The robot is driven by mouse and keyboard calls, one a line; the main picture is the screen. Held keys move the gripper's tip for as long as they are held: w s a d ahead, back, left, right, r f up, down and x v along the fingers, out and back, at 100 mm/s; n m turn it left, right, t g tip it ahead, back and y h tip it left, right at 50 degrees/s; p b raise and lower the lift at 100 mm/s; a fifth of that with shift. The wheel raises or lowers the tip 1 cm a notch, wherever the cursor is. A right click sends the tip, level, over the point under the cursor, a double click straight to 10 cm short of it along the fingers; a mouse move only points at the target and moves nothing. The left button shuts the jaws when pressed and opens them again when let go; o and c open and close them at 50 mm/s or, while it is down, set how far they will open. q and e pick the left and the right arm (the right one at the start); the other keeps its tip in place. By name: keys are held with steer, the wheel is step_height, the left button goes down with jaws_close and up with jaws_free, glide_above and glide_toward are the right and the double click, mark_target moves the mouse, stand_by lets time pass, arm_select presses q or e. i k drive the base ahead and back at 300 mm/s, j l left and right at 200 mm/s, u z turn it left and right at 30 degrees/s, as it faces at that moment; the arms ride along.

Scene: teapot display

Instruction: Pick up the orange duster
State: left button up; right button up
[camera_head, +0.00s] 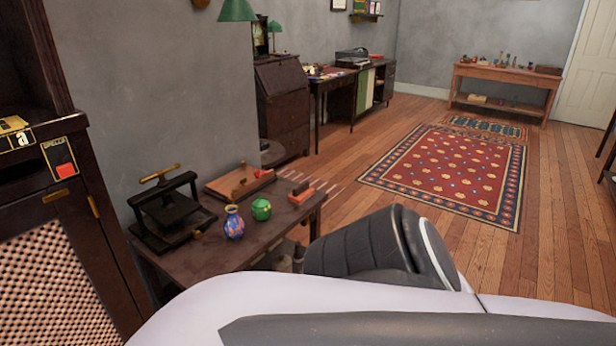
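A small orange-red block-shaped thing (301,195) lies near the right end of the dark side table; it is the likeliest orange duster, but it is too small to be sure. It lies to the right of a round green pot (261,209) and a blue patterned vase (235,222). Neither of my grippers is in view. A white and dark grey part of my own body fills the bottom of the picture and hides the floor in front of the table.
The dark side table (262,236) also holds a black press (170,207) and a wooden board (240,182). A dark cabinet (50,250) stands at the left. A red patterned rug (450,172) lies on open wooden floor. A wooden table (505,78) stands at the back.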

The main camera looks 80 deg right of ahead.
mark_target(302, 192)
steer(key=z, duration=2.45)
steer(key=u, duration=1.05)
steer(key=i+l, duration=0.2)
steer(key=i+l+u, duration=0.15)
steer(key=l, duration=0.3)
steer(key=i+l, duration=0.15)
steer(key=l, duration=0.15)
steer(key=i+l+u, duration=0.1)
steer(key=l, duration=0.25)
steer(key=i+l+u, duration=0.1)
steer(key=l, duration=0.25)
steer(key=i, duration=0.1)
